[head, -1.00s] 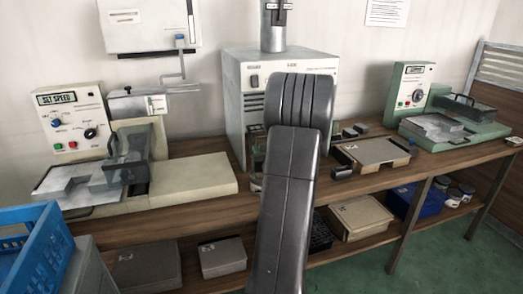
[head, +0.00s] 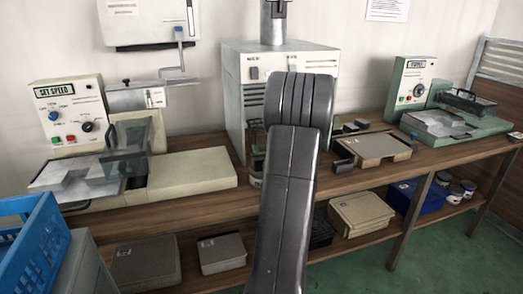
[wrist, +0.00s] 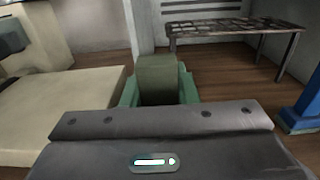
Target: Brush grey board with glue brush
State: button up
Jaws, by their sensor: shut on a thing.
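In the wrist view my gripper (wrist: 160,97) has green fingers, shut on a squarish olive-grey thing (wrist: 158,72). Only its blunt block-like part shows, so I cannot tell for sure that it is the glue brush. In the head view my dark arm covers the middle, and the gripper is hidden. No board is certain as the grey board. A flat grey-beige board (head: 372,147) lies on the bench right of my arm. Grey-brown boxes or boards (head: 147,262) (head: 222,253) sit on the lower shelf.
A cream machine (head: 190,174) fills the bench left, and a green machine (head: 455,128) the right. A white cabinet machine (head: 240,90) stands behind my arm. A blue crate (head: 30,245) is at near left.

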jog(key=shift+r, duration=0.1)
dwell(0.3)
notch_tip(320, 180, up, 9)
jog(key=p, duration=0.5)
dwell(0.4)
dwell(0.5)
